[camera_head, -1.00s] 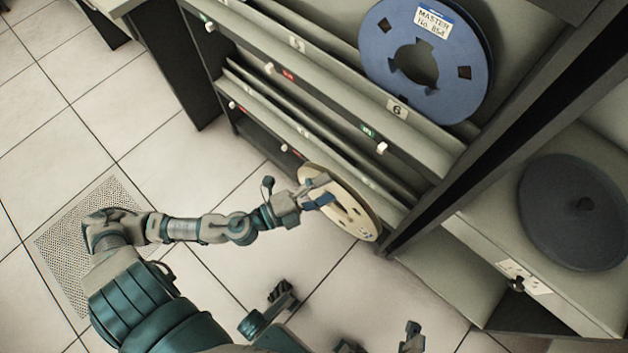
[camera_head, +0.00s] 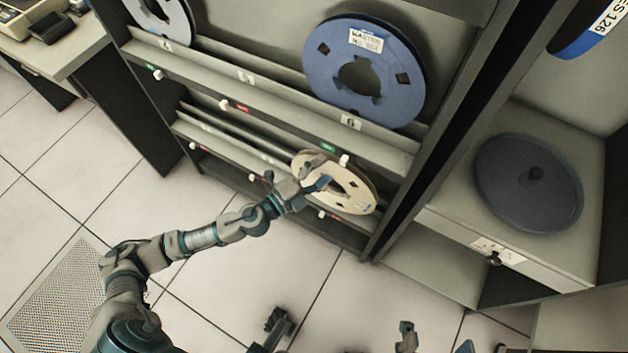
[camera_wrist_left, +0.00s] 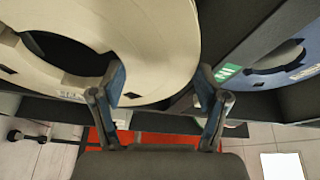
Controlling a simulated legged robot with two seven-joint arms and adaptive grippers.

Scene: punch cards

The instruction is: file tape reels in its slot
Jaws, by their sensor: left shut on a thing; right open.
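A cream tape reel (camera_head: 358,195) is held tilted at the right part of the lower shelf (camera_head: 222,150) of the rack. My left gripper (camera_head: 318,184) is shut on its rim at the left side. In the left wrist view, the rim of the reel (camera_wrist_left: 165,35) passes between the fingers (camera_wrist_left: 160,88). I cannot tell whether the reel touches the shelf or lies inside a slot. My right gripper (camera_head: 340,325) is at the bottom edge, its fingers wide apart and empty.
A blue reel (camera_head: 320,65) labelled MASTER stands on the upper shelf above the label 6; it also shows in the left wrist view (camera_wrist_left: 270,75). A grey reel (camera_head: 175,22) stands at upper left. A dark disc (camera_head: 540,170) lies on the right cabinet. The floor is clear.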

